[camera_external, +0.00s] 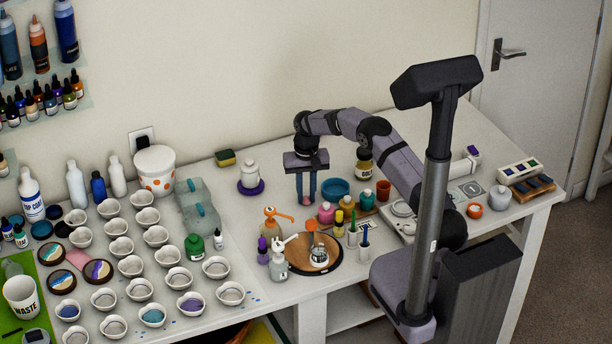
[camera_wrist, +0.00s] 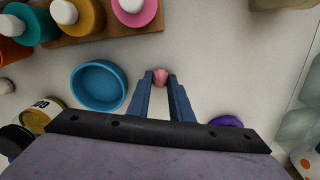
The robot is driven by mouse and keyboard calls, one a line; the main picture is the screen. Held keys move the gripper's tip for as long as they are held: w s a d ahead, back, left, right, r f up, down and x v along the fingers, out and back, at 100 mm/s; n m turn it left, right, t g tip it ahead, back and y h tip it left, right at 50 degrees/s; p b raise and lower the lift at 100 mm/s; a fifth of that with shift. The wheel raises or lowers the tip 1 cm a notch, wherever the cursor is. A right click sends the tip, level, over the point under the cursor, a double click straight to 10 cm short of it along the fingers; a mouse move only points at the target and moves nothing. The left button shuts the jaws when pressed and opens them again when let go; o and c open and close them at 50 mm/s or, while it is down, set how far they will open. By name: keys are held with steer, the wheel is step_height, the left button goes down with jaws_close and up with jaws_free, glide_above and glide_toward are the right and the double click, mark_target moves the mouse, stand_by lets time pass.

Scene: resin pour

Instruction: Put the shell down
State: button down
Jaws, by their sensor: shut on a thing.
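My gripper (camera_external: 306,199) points straight down over the rear middle of the table, its blue fingers shut on a small pink shell (camera_wrist: 160,77). In the wrist view the shell sits between the fingertips of my gripper (camera_wrist: 160,80), with its far end poking out beyond them. In the external view the shell (camera_external: 306,202) is a small pink spot at the fingertips, mostly hidden by them. Whether it touches the tabletop, I cannot tell. Bare white table (camera_wrist: 205,45) surrounds the fingertips.
A blue dish (camera_external: 335,187) stands just right of my gripper; it also shows left in the wrist view (camera_wrist: 98,86). A white bottle on a purple base (camera_external: 250,186) stands to the left. Colored bottles (camera_external: 326,213) stand in front, with a round wooden board (camera_external: 318,263) nearer.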

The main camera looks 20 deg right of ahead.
mark_target(307, 198)
steer(key=shift+f, duration=0.15)
steer(key=c, duration=1.6)
jaws_free()
step_height(307, 198, up, 12)
steer(key=b, duration=0.2)
steer(key=shift+r+b, duration=0.2)
steer(key=shift+b, duration=0.1)
steer(key=s+d+f+n, duration=0.1)
steer(key=s+d+f, duration=0.1)
steer(key=s, duration=0.8)
steer(key=s+d+f+n, duration=0.1)
steer(key=s+d, duration=0.4)
steer(key=s, duration=0.6)
steer(key=s+d+f+n, duration=0.1)
steer(key=s+d+f, duration=0.2)
steer(key=s, duration=0.8)
steer(key=shift+d, duration=0.65)
